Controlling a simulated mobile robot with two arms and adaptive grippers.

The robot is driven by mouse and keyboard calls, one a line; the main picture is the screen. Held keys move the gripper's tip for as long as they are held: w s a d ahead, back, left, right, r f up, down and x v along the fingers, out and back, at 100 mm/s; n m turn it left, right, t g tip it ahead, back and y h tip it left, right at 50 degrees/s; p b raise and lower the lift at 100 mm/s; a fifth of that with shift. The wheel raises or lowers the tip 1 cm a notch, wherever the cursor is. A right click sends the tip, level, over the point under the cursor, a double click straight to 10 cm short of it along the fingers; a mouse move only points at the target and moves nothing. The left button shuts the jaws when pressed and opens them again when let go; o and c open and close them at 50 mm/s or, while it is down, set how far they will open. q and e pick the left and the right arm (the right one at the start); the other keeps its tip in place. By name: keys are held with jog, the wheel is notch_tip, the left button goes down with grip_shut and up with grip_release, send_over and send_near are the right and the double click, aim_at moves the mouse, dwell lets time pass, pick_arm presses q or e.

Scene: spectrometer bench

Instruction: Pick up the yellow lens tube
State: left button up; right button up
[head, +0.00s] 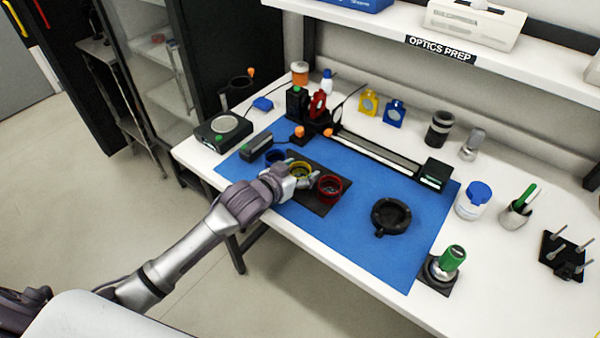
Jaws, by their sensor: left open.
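The yellow lens tube (299,168) stands on a black holder plate (312,205) on the blue mat, between a blue ring-shaped tube (275,156) and a red one (330,187). My left gripper (302,177) reaches in from the left and is open at the near side of the yellow tube. Its fingers hide part of the tube's front, and I cannot tell whether they touch it. My right gripper is not in view.
The blue mat (360,245) has free room in front and right. A black ring mount (390,216) lies right of the plate. A long rail (375,152) with optics stands behind. A shelf (540,75) overhangs the back.

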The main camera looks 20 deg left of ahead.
pick_arm(q)
jog(key=c, duration=1)
